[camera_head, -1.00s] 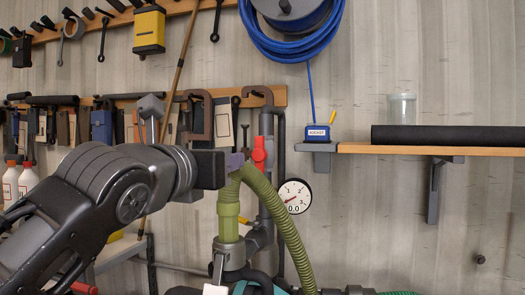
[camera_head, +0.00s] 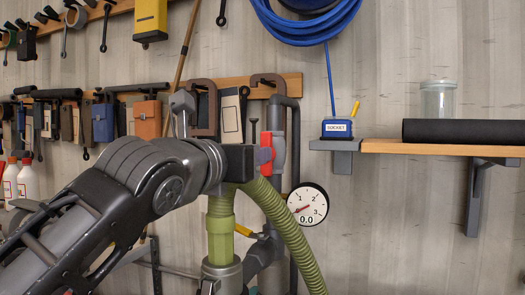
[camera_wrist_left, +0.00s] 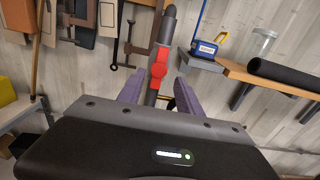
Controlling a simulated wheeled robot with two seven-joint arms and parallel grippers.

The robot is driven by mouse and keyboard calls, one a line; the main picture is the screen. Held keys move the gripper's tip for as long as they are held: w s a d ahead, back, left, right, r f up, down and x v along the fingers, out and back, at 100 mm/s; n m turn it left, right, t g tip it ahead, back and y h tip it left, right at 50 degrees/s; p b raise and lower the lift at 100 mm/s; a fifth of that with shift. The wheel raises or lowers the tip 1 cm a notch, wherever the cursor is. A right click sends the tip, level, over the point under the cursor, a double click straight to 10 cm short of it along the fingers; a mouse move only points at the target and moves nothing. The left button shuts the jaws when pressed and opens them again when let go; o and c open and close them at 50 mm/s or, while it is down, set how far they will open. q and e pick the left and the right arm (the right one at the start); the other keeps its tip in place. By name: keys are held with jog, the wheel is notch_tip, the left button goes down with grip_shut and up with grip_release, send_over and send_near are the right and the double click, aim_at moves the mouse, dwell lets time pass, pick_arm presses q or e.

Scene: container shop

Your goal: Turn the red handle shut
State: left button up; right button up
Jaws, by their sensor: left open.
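The red handle (camera_head: 266,154) sits upright along a grey vertical pipe (camera_head: 278,145) on the wall. It also shows in the left wrist view (camera_wrist_left: 158,72), in line with the pipe. My left gripper (camera_wrist_left: 160,88) is open, with one purple finger on each side of the pipe and the handle's lower end between or just beyond the fingertips. I cannot tell whether they touch it. In the head view the dark body of my gripper covers the handle's left side, and the fingers are hidden. My right gripper is out of view.
A round gauge (camera_head: 307,204) reading 0.0 hangs right of the pipe. A green ribbed hose (camera_head: 284,230) curves below my gripper. A wooden shelf (camera_head: 430,149) with a glass jar (camera_head: 438,99) is to the right. Clamps and tools hang at the left.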

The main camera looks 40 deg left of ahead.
pick_arm(q)
jog(key=p+x, duration=0.1)
jog(key=x, duration=0.6)
jog(key=shift+p, duration=0.4)
grip_shut()
